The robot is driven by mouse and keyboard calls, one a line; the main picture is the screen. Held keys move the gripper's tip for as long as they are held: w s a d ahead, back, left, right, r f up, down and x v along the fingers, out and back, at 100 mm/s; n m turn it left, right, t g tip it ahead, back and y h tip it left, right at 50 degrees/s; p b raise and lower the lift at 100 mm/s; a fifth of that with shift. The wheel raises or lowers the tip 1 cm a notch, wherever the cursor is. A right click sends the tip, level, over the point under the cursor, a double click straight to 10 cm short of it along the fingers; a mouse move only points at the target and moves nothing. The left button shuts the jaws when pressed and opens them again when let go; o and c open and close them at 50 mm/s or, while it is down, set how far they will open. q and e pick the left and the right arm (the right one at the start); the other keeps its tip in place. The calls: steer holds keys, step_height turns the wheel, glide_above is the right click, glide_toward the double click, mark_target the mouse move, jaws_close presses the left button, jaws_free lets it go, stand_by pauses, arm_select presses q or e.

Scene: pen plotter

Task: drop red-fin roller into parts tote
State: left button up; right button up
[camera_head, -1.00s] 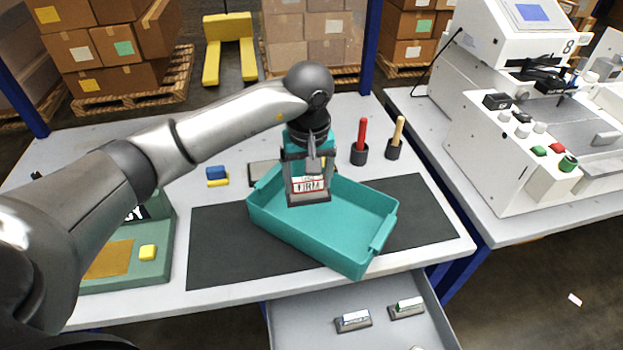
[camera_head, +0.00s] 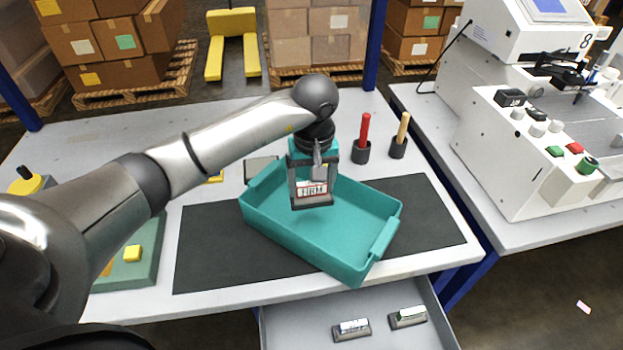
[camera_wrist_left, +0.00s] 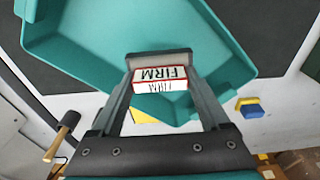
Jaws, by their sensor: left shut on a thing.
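The teal parts tote (camera_head: 300,252) stands on the dark mat, open side up. I cannot tell how far the roller is above the tote floor. My right gripper is not in view.
An open drawer (camera_head: 285,328) below the table's front holds two small pieces. A red-handled tool (camera_head: 364,130) and a wooden-handled tool (camera_head: 403,128) stand in dark holders behind the tote. A white machine (camera_head: 490,140) stands at right. The mat's right part (camera_head: 430,215) is clear.

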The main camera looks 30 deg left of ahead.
arm_select(q)
steer(key=o, duration=1.3)
step_height(320, 180, up, 15)
steer(key=s+d+p, duration=0.1)
steer(key=p, duration=0.1)
steer(key=shift+s, duration=0.2)
steer(key=shift+r, duration=0.15)
